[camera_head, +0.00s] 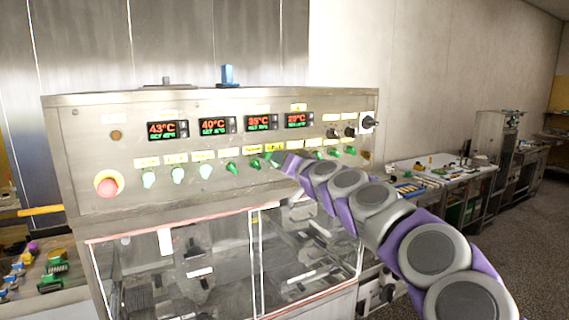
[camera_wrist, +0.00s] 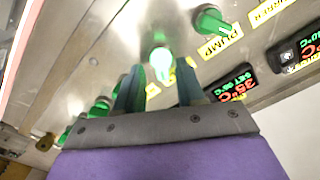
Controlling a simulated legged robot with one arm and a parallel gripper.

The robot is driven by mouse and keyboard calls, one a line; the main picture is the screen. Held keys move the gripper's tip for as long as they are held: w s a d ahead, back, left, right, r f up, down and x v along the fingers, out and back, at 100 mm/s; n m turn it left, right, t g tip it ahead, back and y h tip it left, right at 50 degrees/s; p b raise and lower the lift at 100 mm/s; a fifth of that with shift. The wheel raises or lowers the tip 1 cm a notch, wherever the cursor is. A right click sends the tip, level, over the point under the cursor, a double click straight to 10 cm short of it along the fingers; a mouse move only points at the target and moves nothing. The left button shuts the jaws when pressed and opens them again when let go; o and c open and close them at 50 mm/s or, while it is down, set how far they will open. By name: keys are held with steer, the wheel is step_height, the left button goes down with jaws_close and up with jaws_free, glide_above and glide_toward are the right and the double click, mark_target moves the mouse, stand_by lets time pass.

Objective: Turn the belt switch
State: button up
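A row of green switches with yellow labels runs along the steel control panel (camera_head: 90,130). The belt switch cannot be singled out by its label; only the label PUMP reads clearly, beside a green switch (camera_wrist: 211,20) in the wrist view. My gripper (camera_head: 275,160) reaches the panel from the right, right of the middle of the row. In the wrist view my gripper (camera_wrist: 160,85) has its two dark fingers apart, with a bright, pale green switch (camera_wrist: 161,60) seen between them. Whether the fingers touch it cannot be told. The label behind it is partly hidden.
A red stop button (camera_head: 107,186) is at the panel's left end. Several temperature displays (camera_head: 214,126) sit above the switches. Black knobs (camera_head: 368,122) are at the right end. A glass-fronted enclosure (camera_head: 180,270) lies below. A side table (camera_head: 430,170) stands right.

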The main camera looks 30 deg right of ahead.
steer(key=s, duration=1.7)
steer(key=shift+s+d, duration=0.15)
steer(key=shift+d, duration=0.25)
steer(key=shift+a+f, duration=0.1)
steer(key=a+f+n+g+y, duration=0.4)
steer(key=a+f, duration=0.2)
steer(key=a, duration=0.7)
steer(key=s+a+f+n+g, duration=0.3)
steer(key=s+a+f+g, duration=0.4)
steer(key=a+f, duration=0.45)
steer(key=s+f+g+h, duration=0.2)
steer(key=s+f+g, duration=0.2)
steer(key=s+f, duration=0.85)
steer(key=s+d+f+g+h, duration=0.1)
steer(key=s+d+g, duration=0.1)
steer(key=s, duration=0.4)
steer(key=s+d+f+m+g+h, duration=0.1)
steer(key=s+d+f+g, duration=0.1)
steer(key=s, duration=0.4)
steer(key=shift+s+f+g+h, duration=0.25)
steer(key=shift+f+g+h, duration=0.05)
steer(key=shift+g, duration=0.1)
